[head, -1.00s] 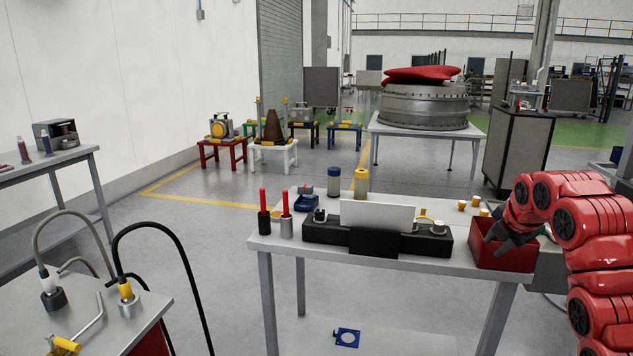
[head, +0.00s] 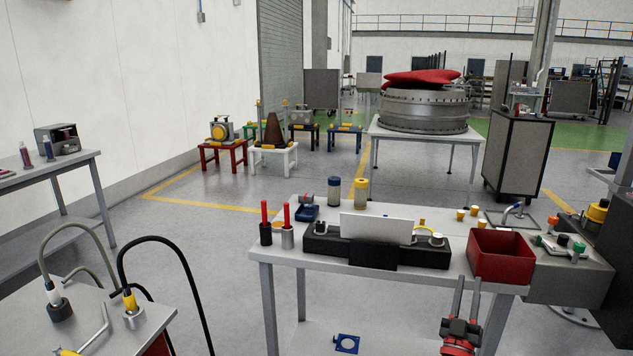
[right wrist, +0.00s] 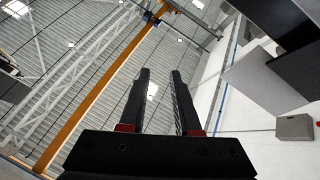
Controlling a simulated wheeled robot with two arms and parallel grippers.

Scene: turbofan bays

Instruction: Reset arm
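My right gripper (head: 467,282) is at the lower right of the head view, in front of the white table's front edge, with its fingers pointing up. In the right wrist view its two dark fingers (right wrist: 162,74) stand apart with nothing between them, and the ceiling shows behind. The red bin (head: 502,255) stands on the table's right end, above the gripper in the picture and apart from it. My left gripper is in neither view.
The white table (head: 330,266) bears a black fixture (head: 335,240) with a pale panel (head: 377,228). A grey box (head: 568,278) with coloured knobs is right of the bin. A cart (head: 85,325) with hoses is at lower left. Floor between cart and table is clear.

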